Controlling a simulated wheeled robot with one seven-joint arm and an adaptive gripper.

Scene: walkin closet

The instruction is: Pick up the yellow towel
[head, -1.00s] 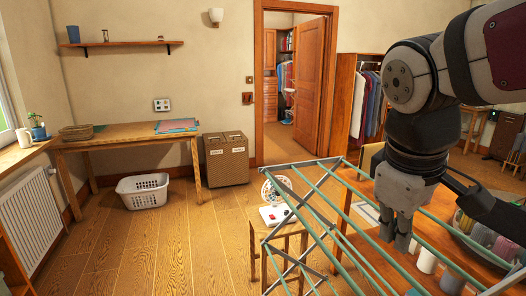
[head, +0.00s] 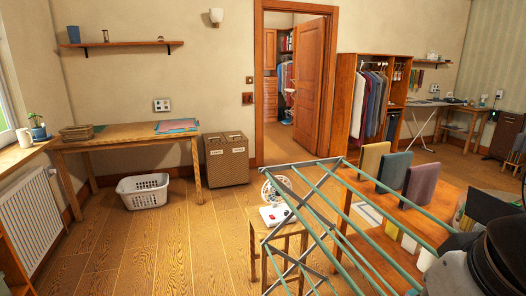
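Part of my arm shows in the lower right corner, well to the right of and nearer than the yellow towel. My gripper is not visible in the head view, so its fingers and anything in them are hidden. Nothing of mine covers the yellow towel.
The rack's green bars and crossed metal legs fill the lower middle. A wooden table (head: 385,252) stands under or behind them. A white laundry basket (head: 143,191) sits on the floor at left, near a wicker hamper (head: 226,160). The floor at left centre is clear.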

